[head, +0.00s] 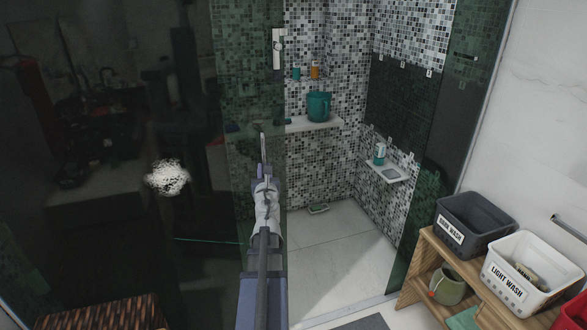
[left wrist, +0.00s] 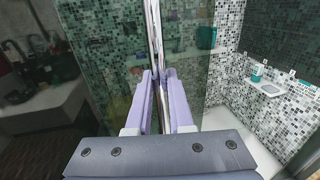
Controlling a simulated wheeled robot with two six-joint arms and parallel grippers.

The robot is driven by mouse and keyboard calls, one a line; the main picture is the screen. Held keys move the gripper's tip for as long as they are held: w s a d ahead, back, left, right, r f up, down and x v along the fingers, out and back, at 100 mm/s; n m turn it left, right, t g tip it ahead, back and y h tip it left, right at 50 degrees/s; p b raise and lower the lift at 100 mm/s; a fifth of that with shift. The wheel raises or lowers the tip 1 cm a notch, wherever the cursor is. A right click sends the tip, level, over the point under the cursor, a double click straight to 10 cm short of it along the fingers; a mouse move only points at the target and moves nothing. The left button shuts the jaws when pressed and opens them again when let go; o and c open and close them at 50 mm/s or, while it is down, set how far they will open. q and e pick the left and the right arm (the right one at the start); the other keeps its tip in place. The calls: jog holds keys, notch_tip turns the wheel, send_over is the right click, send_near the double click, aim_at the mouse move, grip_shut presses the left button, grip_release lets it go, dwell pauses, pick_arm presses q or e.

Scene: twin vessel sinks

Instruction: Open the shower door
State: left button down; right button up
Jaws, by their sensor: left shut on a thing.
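The shower door (head: 243,110) is a dark green-tinted glass panel on the left of the opening in the head view. It also shows in the left wrist view (left wrist: 110,60). A clear gap lies to the right of its free edge, with the tiled stall visible inside. Its handle (head: 263,147) is a slim upright metal bar, seen close up in the left wrist view (left wrist: 155,35). My left gripper (head: 265,183) is shut on this handle, its two fingers (left wrist: 156,85) on either side of the bar. My gripper partly hides the handle's lower part. My right gripper is not in view.
A fixed glass panel (head: 436,165) borders the opening on the right. A wooden shelf unit (head: 425,262) with a dark bin (head: 480,216) and a white bin (head: 540,252) stands at the lower right. The shower floor (head: 335,240) is mostly clear. A teal bucket (head: 319,105) sits on a ledge inside.

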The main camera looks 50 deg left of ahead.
aim_at(208, 143)
pick_arm(q)
jog(key=s+a, duration=0.2)
jog(key=s, duration=0.3)
jog(key=s+a, duration=0.2)
jog(key=s, duration=0.3)
jog(key=s+a, duration=0.2)
jog(key=s, duration=0.3)
jog(key=shift+s+a+r, duration=0.1)
jog(key=shift+s+a, duration=0.15)
jog(key=shift+a, duration=0.1)
jog(key=c, duration=0.8)
grip_release()
jog(key=shift+d, duration=0.1)
notch_tip(208, 143, up, 10)
jog(key=p, duration=1)
